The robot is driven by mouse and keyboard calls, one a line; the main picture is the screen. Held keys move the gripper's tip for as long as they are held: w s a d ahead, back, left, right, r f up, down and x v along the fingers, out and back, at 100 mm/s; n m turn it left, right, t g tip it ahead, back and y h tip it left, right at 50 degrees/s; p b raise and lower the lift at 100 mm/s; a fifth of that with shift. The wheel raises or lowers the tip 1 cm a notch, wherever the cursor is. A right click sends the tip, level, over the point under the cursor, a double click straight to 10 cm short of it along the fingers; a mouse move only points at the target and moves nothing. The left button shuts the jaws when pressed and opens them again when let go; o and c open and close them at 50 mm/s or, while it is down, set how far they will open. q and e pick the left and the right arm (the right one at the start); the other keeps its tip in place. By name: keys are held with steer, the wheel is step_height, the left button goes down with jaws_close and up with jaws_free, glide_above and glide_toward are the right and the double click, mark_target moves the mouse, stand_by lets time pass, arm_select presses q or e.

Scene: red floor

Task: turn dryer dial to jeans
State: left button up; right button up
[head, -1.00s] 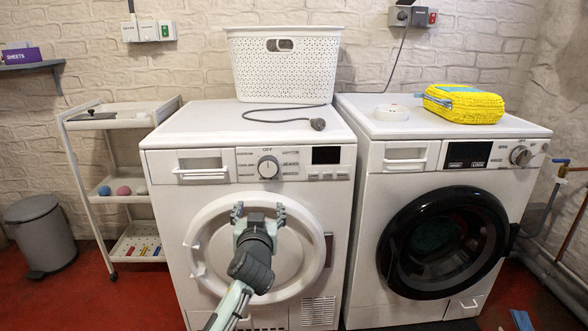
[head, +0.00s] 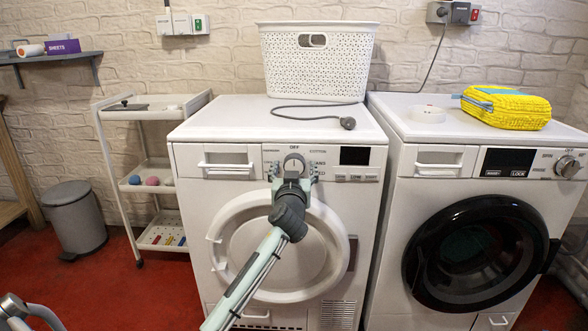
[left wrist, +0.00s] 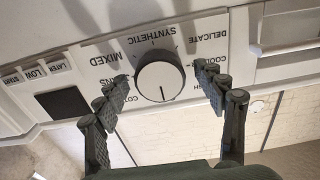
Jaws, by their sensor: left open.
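The white dryer (head: 228,195) stands left of centre in the head view. Its round dial (head: 294,161) is on the panel under the OFF mark; in the left wrist view the dial (left wrist: 160,76) appears upside down. Its dark line points to the picture's bottom, the OFF side. The jeans label (left wrist: 121,80) is partly covered by a finger. My left gripper (head: 294,180) is just in front of the dial, fingers spread. In the left wrist view my left gripper (left wrist: 162,86) has a finger on each side of the dial, with no clear contact. My right gripper is not in view.
A black-doored washer (head: 402,240) stands close on the right. A white basket (head: 316,80) and a dark cable (head: 290,107) are on the dryer top. A white cart (head: 112,150) and grey bin (head: 75,222) stand left.

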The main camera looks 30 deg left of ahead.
arm_select(q)
steer(key=c, duration=1.2)
steer(key=shift+o, duration=0.2)
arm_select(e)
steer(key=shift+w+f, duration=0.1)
arm_select(q)
steer(key=shift+m, duration=0.4)
steer(key=shift+r+m+p, duration=0.1)
steer(key=shift+m+p, duration=0.7)
steer(key=shift+m, duration=0.4)
steer(key=m+p, duration=0.3)
steer(key=m, duration=0.5)
steer(key=shift+p, duration=0.4)
steer(key=m+p, duration=0.2)
steer(key=m, duration=0.3)
steer(key=shift+m, duration=0.4)
steer(key=shift+m+p, duration=0.4)
steer(key=shift+m, duration=0.1)
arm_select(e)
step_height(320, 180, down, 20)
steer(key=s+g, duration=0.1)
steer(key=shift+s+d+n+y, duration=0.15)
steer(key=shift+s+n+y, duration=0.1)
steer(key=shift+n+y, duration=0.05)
